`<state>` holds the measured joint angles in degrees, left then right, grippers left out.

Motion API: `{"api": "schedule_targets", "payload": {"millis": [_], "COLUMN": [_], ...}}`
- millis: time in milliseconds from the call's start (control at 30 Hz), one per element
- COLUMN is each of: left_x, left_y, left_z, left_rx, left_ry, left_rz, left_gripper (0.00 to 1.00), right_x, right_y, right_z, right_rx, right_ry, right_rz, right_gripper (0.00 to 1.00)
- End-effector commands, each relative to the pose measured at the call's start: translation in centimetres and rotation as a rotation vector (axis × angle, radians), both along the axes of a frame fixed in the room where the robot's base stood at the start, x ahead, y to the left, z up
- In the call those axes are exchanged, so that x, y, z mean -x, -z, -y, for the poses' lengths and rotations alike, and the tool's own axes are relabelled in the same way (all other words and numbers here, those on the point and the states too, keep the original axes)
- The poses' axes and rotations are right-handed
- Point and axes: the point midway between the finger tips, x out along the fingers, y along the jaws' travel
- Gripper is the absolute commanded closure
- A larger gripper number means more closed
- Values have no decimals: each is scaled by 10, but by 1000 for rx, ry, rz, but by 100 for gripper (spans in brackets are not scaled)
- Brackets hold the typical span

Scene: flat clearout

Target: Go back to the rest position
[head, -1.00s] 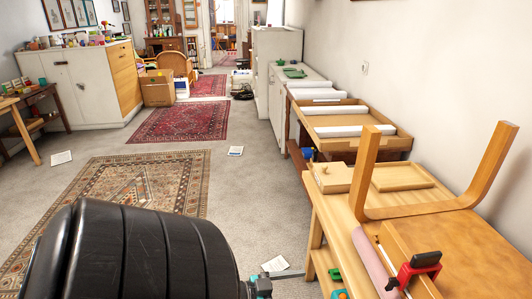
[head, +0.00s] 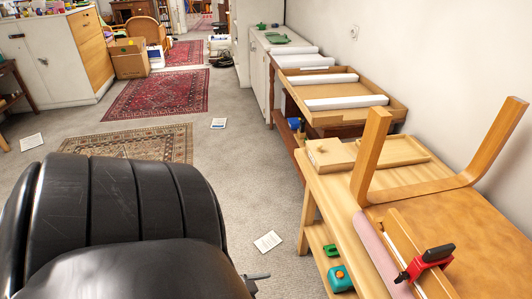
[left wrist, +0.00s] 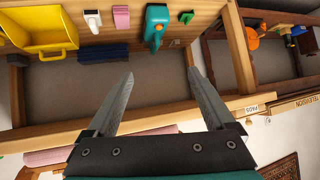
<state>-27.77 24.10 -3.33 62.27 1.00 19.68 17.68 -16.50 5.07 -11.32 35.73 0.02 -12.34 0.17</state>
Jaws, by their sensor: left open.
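My left gripper (left wrist: 158,78) is open in the left wrist view. Its two grey fingers are spread and nothing shows between them. Beyond the fingers are a wooden bench frame (left wrist: 110,135) and its lower shelf, seen turned over. In the head view only a small grey finger part of the gripper (head: 258,277) shows, low in the picture beside the bench. The rest is hidden behind a large black ribbed form that fills the lower left. My right gripper is in neither view.
A wooden bench (head: 330,208) stands on the right, with an upturned wooden frame (head: 372,150), a pink roll (head: 378,250) and a red clamp (head: 425,262). A teal tool (head: 340,278) lies on its lower shelf. Carpet with papers (head: 267,241) and rugs (head: 155,93) is open ahead.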

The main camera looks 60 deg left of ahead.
Motion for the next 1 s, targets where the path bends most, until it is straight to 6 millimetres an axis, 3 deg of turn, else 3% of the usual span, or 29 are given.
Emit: {"api": "schedule_targets", "payload": {"millis": [800,867,1000], "left_x": [3,14,62], "left_y": [4,21,80], "left_z": [1,10,46], "left_rx": [-3,-5,-26], "left_ry": [-4,-16,-31], "left_rz": [-17,-73,-305], "left_gripper": [12,12,12], "right_x": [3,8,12], "right_y": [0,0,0], "right_z": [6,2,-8], "right_rx": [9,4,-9], "right_ry": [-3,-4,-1], "right_rz": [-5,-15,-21], "right_gripper": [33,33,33]}}
